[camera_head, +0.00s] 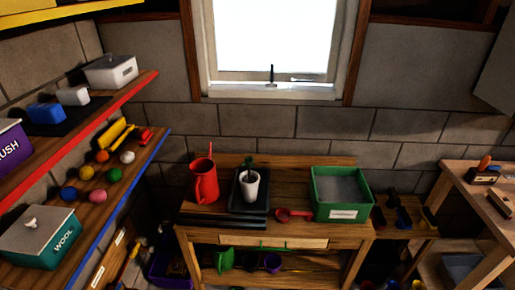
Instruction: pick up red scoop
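A small red scoop (291,215) lies on the wooden table (220,230) below the window, close to the table's front edge. It sits just left of the green bin and to the right of a dark tray. Neither of my grippers shows in the head view, so nothing is seen touching the scoop.
On the table stand a red jug (205,186), a dark tray (235,207) with a white cup (250,186), and a green bin (369,206). Shelves with balls and boxes line the left wall. A wooden bench (463,180) stands at right.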

